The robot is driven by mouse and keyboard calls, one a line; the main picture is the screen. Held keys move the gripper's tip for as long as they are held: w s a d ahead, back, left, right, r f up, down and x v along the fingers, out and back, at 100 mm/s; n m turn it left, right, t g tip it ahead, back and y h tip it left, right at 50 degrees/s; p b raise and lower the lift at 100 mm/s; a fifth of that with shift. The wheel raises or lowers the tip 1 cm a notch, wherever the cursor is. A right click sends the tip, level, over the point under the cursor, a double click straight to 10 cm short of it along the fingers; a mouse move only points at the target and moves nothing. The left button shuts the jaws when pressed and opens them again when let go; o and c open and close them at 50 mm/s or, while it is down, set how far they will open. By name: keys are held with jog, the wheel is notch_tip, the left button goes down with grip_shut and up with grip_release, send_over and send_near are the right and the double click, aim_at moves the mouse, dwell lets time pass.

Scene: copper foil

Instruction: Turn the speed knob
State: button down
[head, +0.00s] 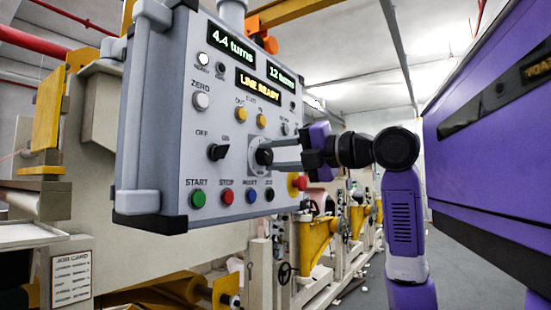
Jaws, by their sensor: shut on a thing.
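The speed knob (263,157) is a dark round knob on a pale dial plate, at the right of the grey control panel (165,120) in the head view. My gripper (275,154) reaches it from the right with two grey fingers. The fingers are shut on the knob, one above and one below. The fingers and the panel's angle partly hide the dial marks. The panel displays read "4.4 turns", "12 turns" and "LINE READY".
Below the knob are green START (198,199), red STOP (226,197) and a blue button (251,196). A black selector switch (218,152) is to its left. A red emergency button (299,183) on yellow sits just below my gripper.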

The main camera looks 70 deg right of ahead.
jog(key=shift+n, duration=0.4)
jog(key=c, duration=0.9)
grip_release()
jog(key=shift+b+v, duration=0.3)
jog(key=shift+v, duration=3.6)
